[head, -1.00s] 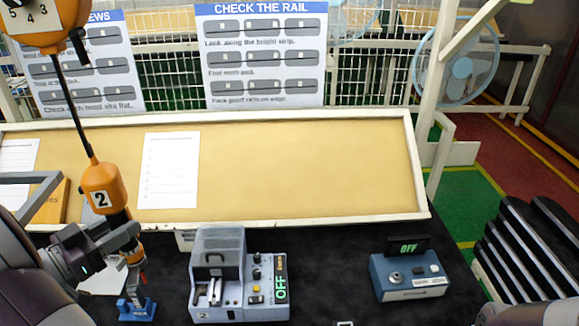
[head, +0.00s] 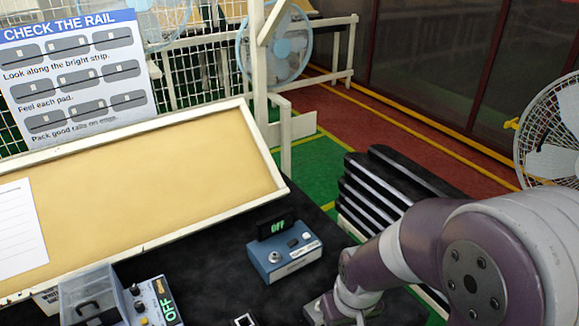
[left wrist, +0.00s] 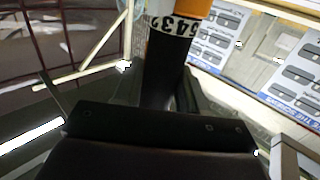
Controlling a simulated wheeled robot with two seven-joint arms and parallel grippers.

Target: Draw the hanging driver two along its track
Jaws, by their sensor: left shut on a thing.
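In the left wrist view my left gripper (left wrist: 160,118) shows as a dark block across the bottom. It is shut on hanging driver two, whose black part (left wrist: 165,70) rises from behind the block. Above is an orange part (left wrist: 183,8) with a white number band. The gripping contact itself is hidden. The head view now shows neither driver two nor my left gripper. My right arm comes in from the right, and its grey end (head: 325,308) is low in the picture, partly cut off. Its fingers cannot be made out.
A blue-grey box with an OFF display (head: 285,258) stands on the black bench. A grey unit (head: 92,295), also marked OFF, is at lower left. A tan board (head: 150,190) slopes behind them. Black stacked slabs (head: 385,205) stand beyond the bench, near fans.

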